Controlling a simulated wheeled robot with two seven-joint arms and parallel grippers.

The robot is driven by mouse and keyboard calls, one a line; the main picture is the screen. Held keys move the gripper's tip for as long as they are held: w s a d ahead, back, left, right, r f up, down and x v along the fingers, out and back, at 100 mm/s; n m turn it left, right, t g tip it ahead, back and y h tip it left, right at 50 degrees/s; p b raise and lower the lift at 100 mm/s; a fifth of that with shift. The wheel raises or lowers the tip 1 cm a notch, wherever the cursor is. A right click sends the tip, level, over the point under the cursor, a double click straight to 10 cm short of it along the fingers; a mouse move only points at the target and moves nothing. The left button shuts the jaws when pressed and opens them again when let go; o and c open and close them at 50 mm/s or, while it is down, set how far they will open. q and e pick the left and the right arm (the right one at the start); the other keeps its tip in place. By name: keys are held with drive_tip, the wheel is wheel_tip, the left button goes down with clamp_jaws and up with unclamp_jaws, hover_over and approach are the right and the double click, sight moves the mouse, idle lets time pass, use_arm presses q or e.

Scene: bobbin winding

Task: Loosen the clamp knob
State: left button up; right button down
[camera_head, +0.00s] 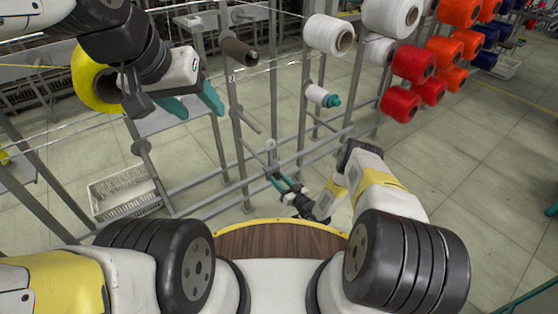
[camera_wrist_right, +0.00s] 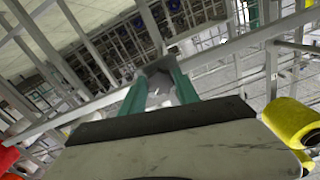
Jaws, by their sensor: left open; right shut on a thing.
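My right gripper (camera_head: 277,180) reaches low to the frame's rail in front of me. Its teal fingers (camera_wrist_right: 158,85) are shut on a small grey part, which I take to be the clamp knob (camera_wrist_right: 160,81). The fingers cover much of the knob, so its turn cannot be told. A pale grey fitting (camera_head: 270,147) stands just beyond the fingertips in the head view. My left gripper (camera_head: 193,101) is open and empty at the upper left, with its teal fingers apart.
A yellow spool (camera_head: 88,80) is close behind my left gripper. Red spools (camera_head: 413,64) hang at right. A white crate (camera_head: 124,191) stands on the floor.

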drive_tip(key=n, duration=0.5)
drive_tip(key=shift+n, duration=0.3)
drive_tip(key=shift+d+n, duration=0.15)
drive_tip(key=shift+n, duration=1.95)
drive_tip(key=c, duration=0.9)
unclamp_jaws()
drive_tip(key=v, duration=0.7)
drive_tip(key=shift+s+d, duration=0.2)
drive_tip(key=shift+s, duration=0.1)
